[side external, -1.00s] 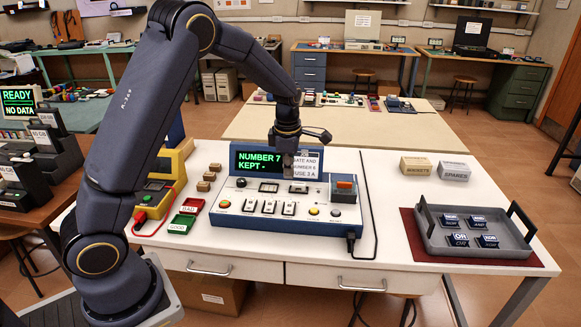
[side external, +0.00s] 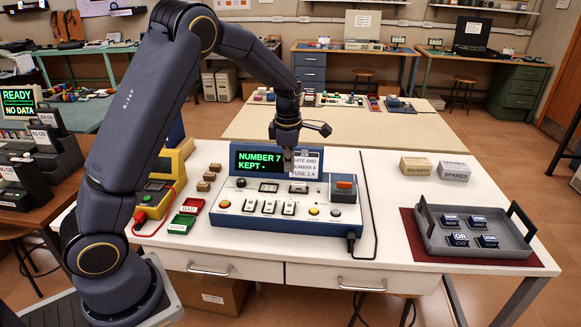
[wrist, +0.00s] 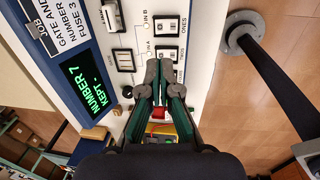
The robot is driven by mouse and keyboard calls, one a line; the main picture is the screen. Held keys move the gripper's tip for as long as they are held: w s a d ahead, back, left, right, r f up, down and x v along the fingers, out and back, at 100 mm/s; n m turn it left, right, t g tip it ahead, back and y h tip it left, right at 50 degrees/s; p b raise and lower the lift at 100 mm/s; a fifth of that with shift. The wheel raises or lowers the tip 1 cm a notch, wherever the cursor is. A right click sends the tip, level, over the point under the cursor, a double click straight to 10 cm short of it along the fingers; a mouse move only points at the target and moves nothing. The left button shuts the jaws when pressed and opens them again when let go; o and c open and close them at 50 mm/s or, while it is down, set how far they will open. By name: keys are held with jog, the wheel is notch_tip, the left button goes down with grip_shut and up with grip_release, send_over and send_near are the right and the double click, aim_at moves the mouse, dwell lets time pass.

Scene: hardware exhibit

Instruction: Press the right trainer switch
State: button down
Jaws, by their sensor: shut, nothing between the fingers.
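The trainer is a white and blue panel (side external: 240,215) on the white table, with a green-text display (side external: 258,162) reading "NUMBER 7 KEPT -". Three white rocker switches sit in a row on its front part; the right switch (side external: 288,208) is beside the yellow button. In the wrist view the switch by the "ONES" label (wrist: 167,25) is at the top of that row, and the fingers partly cover the others. My gripper (side external: 288,167) is shut and empty, above the panel in front of the display and card. Its fingertips (wrist: 160,64) point at the panel; contact is not visible.
A job card (side external: 305,164) stands beside the display, partly hidden by my gripper. Red and green trays (side external: 183,223) lie left; a grey tray of modules (side external: 460,245) lies right. A black cable runs between.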

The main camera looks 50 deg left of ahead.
aim_at(290, 208)
jog(key=f, duration=0.9)
jog(key=w+a+f, duration=0.1)
jog(key=f, duration=0.3)
jog(key=shift+w+a+f, duration=0.1)
jog(key=shift+f, duration=0.2)
jog(key=shift+w+a+f, duration=0.1)
jog(key=shift+f, duration=0.15)
jog(key=shift+s+d+r, duration=0.2)
jog(key=shift+s+d, duration=0.4)
jog(key=shift+r, duration=0.1)
notch_tip(290, 208, up, 14)
jog(key=w+a, duration=0.1)
jog(key=shift+w+a, duration=0.1)
